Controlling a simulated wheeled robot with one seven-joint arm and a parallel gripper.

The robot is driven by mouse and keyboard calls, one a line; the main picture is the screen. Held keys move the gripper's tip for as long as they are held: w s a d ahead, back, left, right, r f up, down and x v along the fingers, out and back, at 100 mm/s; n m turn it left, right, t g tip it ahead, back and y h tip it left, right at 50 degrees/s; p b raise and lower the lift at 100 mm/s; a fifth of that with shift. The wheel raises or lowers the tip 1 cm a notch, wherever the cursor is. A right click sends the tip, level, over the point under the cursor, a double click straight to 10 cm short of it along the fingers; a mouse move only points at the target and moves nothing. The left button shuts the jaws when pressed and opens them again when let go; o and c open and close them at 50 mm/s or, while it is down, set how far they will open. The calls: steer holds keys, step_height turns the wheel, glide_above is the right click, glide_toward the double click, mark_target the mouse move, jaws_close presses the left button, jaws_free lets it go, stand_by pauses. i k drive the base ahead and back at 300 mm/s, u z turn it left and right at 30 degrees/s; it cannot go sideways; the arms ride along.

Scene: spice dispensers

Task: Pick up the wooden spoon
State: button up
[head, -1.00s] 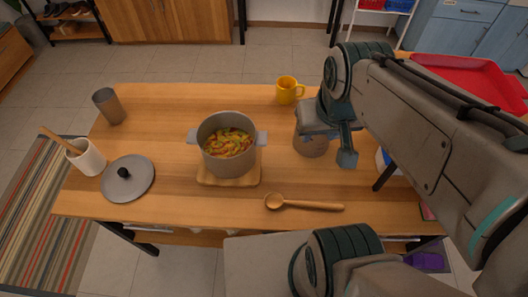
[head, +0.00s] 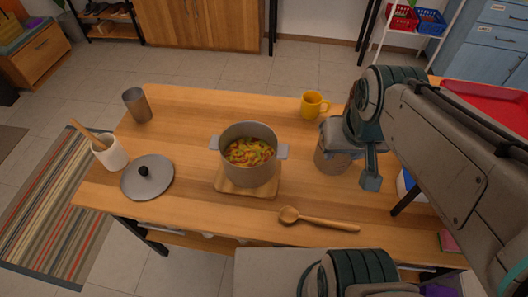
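The wooden spoon (head: 322,220) lies flat near the table's front edge, bowl to the left and handle to the right. My gripper (head: 358,165) hangs over the right part of the table, above and behind the spoon's handle in the picture and apart from it. One dark finger (head: 371,181) shows clearly. The other finger cannot be made out, so its opening is unclear. A grey-brown canister (head: 332,160) stands just left of the finger, partly covered by my gripper; whether they touch cannot be told.
A grey pot (head: 249,168) of food stands on a wooden board (head: 247,191) left of the spoon. A lid (head: 155,184), a utensil holder (head: 110,155), a metal cup (head: 138,106) and a yellow mug (head: 313,106) stand around it. The front edge left of the spoon is clear.

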mark_target(288, 214)
steer(key=u, duration=1.25)
steer(key=k, duration=0.7)
steer(key=z, duration=1.5)
